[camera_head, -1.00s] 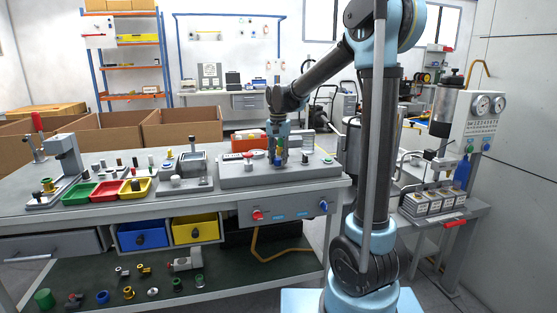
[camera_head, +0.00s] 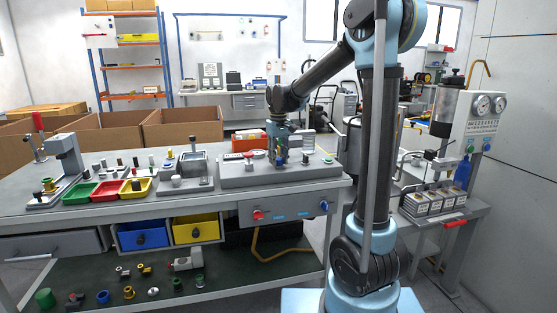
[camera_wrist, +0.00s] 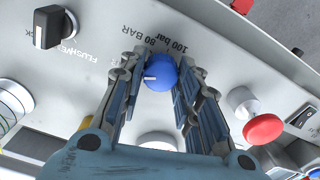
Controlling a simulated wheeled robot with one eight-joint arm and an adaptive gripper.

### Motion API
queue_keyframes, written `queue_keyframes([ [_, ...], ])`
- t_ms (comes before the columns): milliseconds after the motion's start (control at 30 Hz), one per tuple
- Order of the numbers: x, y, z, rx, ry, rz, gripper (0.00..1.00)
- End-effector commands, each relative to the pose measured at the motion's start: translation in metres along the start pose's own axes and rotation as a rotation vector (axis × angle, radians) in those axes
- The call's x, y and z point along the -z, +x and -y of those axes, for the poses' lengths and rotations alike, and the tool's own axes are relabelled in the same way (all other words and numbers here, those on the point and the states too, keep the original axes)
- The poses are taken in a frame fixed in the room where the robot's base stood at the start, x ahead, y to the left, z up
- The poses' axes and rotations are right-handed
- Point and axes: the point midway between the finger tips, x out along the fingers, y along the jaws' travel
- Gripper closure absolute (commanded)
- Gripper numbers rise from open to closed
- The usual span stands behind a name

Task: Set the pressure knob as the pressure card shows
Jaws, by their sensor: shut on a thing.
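The blue pressure knob (camera_wrist: 163,70), with a short white pointer line, sits on the grey console panel between my fingertips in the wrist view. Its pointer line points toward the left of that picture. The printed labels "80 BAR" and "100 bar" lie just above the knob. My gripper (camera_wrist: 159,82) is shut on the knob from both sides. I cannot pick out the pressure card for certain.
A black selector knob (camera_wrist: 52,27) is at the wrist view's upper left. A red mushroom button (camera_wrist: 263,129) and a pale round button (camera_wrist: 242,101) stand right of my fingers. Coloured trays (camera_head: 107,190) and fixtures fill the bench to the left.

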Motion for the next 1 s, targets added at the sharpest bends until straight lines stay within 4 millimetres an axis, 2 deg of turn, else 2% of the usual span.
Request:
queue_keyframes([
  [300, -0.0016, 0.0003, -0.0019, -0.004, -0.096, 0.003, 0.93],
  [767, -0.0015, 0.0003, -0.0022, -0.004, -0.11, 0.003, 0.93],
  [800, -0.0015, 0.0003, -0.0022, -0.004, -0.11, 0.003, 0.67],
  [867, -0.0014, 0.0003, -0.0021, -0.004, -0.11, 0.003, 0.53],
  [900, -0.0012, 0.0003, -0.0019, -0.003, -0.11, 0.003, 0.49],
  [1000, -0.001, 0.0002, -0.0014, -0.003, -0.11, 0.002, 0.49],
])
